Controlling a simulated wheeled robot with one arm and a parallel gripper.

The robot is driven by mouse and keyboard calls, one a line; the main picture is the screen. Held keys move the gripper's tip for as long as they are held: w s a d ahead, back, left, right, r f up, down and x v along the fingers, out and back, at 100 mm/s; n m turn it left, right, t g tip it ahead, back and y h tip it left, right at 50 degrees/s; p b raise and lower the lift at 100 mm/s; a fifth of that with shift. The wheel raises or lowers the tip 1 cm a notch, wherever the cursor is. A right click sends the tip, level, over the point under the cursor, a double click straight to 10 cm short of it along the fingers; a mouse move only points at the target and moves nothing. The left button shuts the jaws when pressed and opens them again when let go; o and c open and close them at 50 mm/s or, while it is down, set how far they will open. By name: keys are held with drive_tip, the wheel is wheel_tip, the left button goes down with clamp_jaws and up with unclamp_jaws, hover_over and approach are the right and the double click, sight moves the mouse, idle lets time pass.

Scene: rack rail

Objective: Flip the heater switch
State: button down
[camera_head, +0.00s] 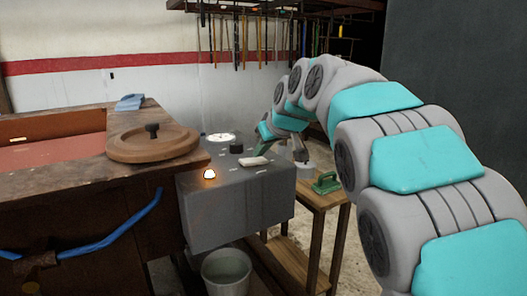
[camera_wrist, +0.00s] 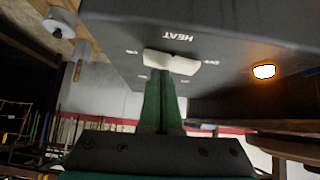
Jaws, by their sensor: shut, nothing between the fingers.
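The heater switch is a white rocker (camera_head: 253,161) on top of a grey box (camera_head: 235,212). It also shows in the wrist view (camera_wrist: 172,62), beside an upside-down HEAT label, with a small mark at each end that is too small to read surely. An orange lamp (camera_head: 209,174) glows on the box, and it also glows in the wrist view (camera_wrist: 264,71). My gripper (camera_wrist: 163,78) is shut and empty, its green fingertips right at the rocker's edge, near its middle. I cannot tell whether they touch it. In the head view, the fingers (camera_head: 265,146) are just behind the switch.
A wooden workbench (camera_head: 80,175) with a round wooden lid (camera_head: 150,145) is at left. A small wooden table (camera_head: 325,197) is at right, and a bucket (camera_head: 227,271) is below.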

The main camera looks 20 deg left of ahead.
drive_tip(key=shift+r, duration=0.1)
drive_tip(key=r, duration=0.3)
drive_tip(key=r+p, duration=0.1)
drive_tip(key=shift+w+d+r, duration=0.1)
drive_tip(key=shift+d+r, duration=0.2)
drive_tip(key=shift+d, duration=0.1)
drive_tip(key=v, duration=0.9)
drive_tip(key=shift+w+d+b, duration=0.3)
drive_tip(key=shift+d+b, duration=0.1)
drive_tip(key=shift+f, duration=0.1)
drive_tip(key=s+d+f+m+g+h, duration=0.25)
drive_tip(key=s+d+f, duration=0.35)
drive_tip(key=d+f, duration=0.4)
drive_tip(key=s+d+f+m+g+h, duration=0.1)
drive_tip(key=s+d+f+m+h, duration=0.1)
drive_tip(key=s+d+f+m, duration=0.55)
drive_tip(key=s+d+f+g, duration=0.1)
drive_tip(key=s+d+f, duration=0.3)
drive_tip(key=s+f, duration=0.2)
drive_tip(key=s+d+f+g+h, duration=0.1)
drive_tip(key=s+d+f+g, duration=0.1)
drive_tip(key=s+d+f, duration=0.3)
drive_tip(key=s+d+f+g+h, duration=0.1)
drive_tip(key=s+d+f, duration=0.4)
drive_tip(key=s+f, duration=0.3)
drive_tip(key=s, duration=0.4)
drive_tip(key=shift+s, duration=0.35)
drive_tip(key=shift+d, duration=0.1)
